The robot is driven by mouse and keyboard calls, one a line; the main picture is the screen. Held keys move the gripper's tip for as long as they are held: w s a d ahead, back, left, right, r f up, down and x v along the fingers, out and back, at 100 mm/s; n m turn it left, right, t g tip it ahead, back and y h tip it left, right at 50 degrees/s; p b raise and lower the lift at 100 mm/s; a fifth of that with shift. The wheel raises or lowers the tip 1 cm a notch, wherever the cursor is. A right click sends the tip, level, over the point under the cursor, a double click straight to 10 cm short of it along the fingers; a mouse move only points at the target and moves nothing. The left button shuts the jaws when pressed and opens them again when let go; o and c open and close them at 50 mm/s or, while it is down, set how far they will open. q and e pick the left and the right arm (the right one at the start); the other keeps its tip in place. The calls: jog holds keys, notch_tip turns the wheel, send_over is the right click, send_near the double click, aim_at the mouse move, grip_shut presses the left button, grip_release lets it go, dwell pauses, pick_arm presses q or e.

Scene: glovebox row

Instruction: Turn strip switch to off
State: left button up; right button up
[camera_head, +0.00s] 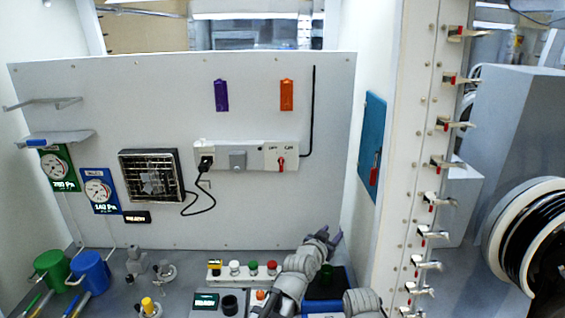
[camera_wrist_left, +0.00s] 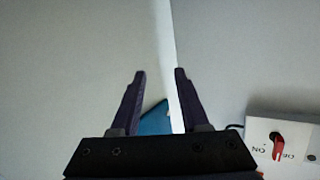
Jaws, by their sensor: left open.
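The strip switch (camera_head: 281,163) is a red lever on the right end of a white power strip (camera_head: 221,154) on the back wall, under small OFF and ON labels. Which label it points to is too small to tell. The red lever also shows upside down at the lower right of the left wrist view (camera_wrist_left: 278,147). My left gripper (camera_head: 335,236) is open and empty, below and right of the switch and apart from it. Its two dark fingers (camera_wrist_left: 159,75) show in the left wrist view with nothing between the tips. My right gripper is not seen.
A black plug with a cable (camera_head: 206,163) sits in the strip's left part. A blue panel (camera_head: 372,147) with a red handle is on the right wall. Button boxes (camera_head: 243,273) stand on the bench below. The wall around the switch is mostly clear.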

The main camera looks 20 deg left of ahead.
pick_arm(q)
jog(key=w+a+r+n+t+y, duration=0.25)
jog(key=a+r+t, duration=0.25)
jog(key=a+r, duration=0.25)
jog(key=n+t+y, duration=0.2)
jog(key=n+y, duration=0.2)
jog(key=y, duration=0.4)
send_near(281, 163)
jog(key=w+a, duration=0.1)
jog(key=w, duration=0.2)
jog(key=shift+h, duration=0.25)
jog(key=shift+s+r+p+x, duration=0.15)
jog(key=shift+p+x, duration=0.4)
jog(key=shift+x, duration=0.8)
jog(key=shift+r+p+x, duration=0.2)
jog(key=shift+p+x, duration=0.3)
jog(key=shift+x, duration=0.8)
jog(key=shift+s+r+p+x, duration=0.15)
jog(key=shift+p+x, duration=0.4)
jog(key=shift+x, duration=0.8)
jog(key=shift+d, duration=0.1)
grip_shut()
